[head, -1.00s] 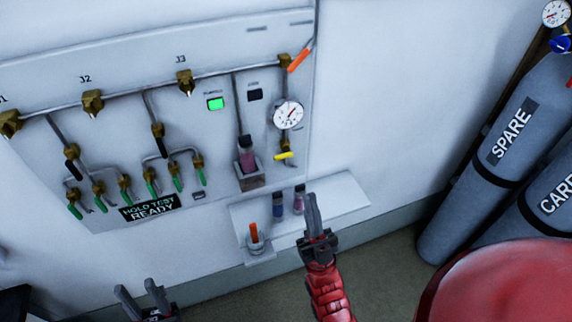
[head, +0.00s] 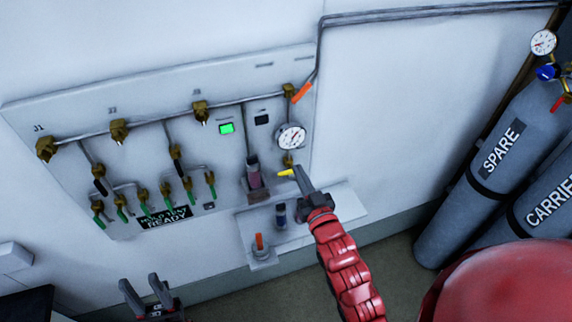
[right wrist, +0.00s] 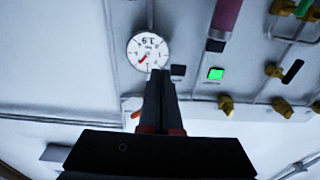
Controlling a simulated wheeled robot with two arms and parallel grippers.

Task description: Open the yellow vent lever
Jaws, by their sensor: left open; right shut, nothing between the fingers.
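The yellow vent lever (head: 286,173) shows in the head view on the wall panel, below the round gauge (head: 291,137). It lies roughly level, its end pointing left from a brass valve (head: 288,160). My right gripper (head: 299,170) is shut and empty, its fingertips right beside the lever; I cannot tell whether they touch it. In the right wrist view the shut fingers (right wrist: 160,74) point up at the gauge (right wrist: 148,51), and the lever cannot be made out. My left gripper (head: 139,280) is open and empty at the lower left, away from the panel.
An orange-handled valve (head: 302,92) sits above the gauge. A holder with a dark-red vial (head: 254,172) is left of the lever. Grey cylinders (head: 480,185) stand at the right. A green light (head: 226,128) is lit.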

